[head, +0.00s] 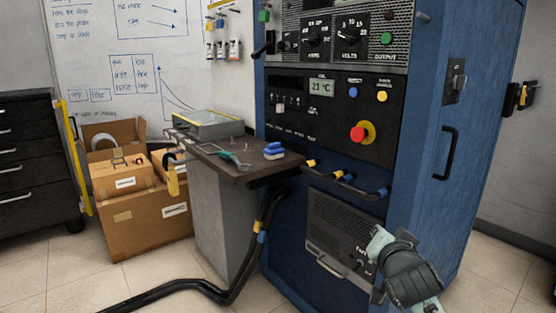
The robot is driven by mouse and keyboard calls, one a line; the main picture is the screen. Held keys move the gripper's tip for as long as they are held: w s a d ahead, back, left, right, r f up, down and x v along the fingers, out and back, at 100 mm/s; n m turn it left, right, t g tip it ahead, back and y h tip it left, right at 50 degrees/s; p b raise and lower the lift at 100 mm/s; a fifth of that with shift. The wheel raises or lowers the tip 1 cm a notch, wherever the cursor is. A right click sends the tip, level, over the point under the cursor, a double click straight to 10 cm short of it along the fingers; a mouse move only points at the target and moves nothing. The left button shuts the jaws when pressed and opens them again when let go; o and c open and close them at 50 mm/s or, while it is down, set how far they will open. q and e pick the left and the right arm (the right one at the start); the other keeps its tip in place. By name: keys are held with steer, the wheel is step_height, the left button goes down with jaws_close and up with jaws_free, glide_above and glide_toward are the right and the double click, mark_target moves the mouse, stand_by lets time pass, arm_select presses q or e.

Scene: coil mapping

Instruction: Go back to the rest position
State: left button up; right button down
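Part of my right arm, pale green with a black section, shows at the lower right, in front of the blue cabinet's (460,190) lower panel. I cannot make out any fingertips on it. My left arm and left gripper are not in view. The cabinet carries a temperature display (321,87) reading about 21 °C, dials, coloured buttons and a red emergency button (358,134).
Black cables (255,235) run down to the floor. Cardboard boxes (145,222) and a dark drawer unit (35,165) stand at left.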

steer(key=s+d+f+n+g, duration=0.1)
steer(key=s+f+n+g, duration=0.1)
steer(key=s+f, duration=0.45)
steer(key=s+d+f+n+g, duration=0.1)
steer(key=s+f+g, duration=0.15)
steer(key=f, duration=0.65)
steer(key=s+d+f+n+g, duration=0.1)
steer(key=s+f+n+g, duration=0.1)
steer(key=s+f, duration=0.45)
steer(key=s+d+f+n+g+y, duration=0.1)
steer(key=s+f+n+g, duration=0.3)
steer(key=s+f, duration=0.9)
steer(key=s, duration=0.3)
steer(key=shift+s+d+f+n+g+p, duration=0.25)
steer(key=shift+s+d+n+g+p, duration=0.05)
steer(key=shift+s+g+p, duration=0.05)
steer(key=shift+w+d, duration=0.1)
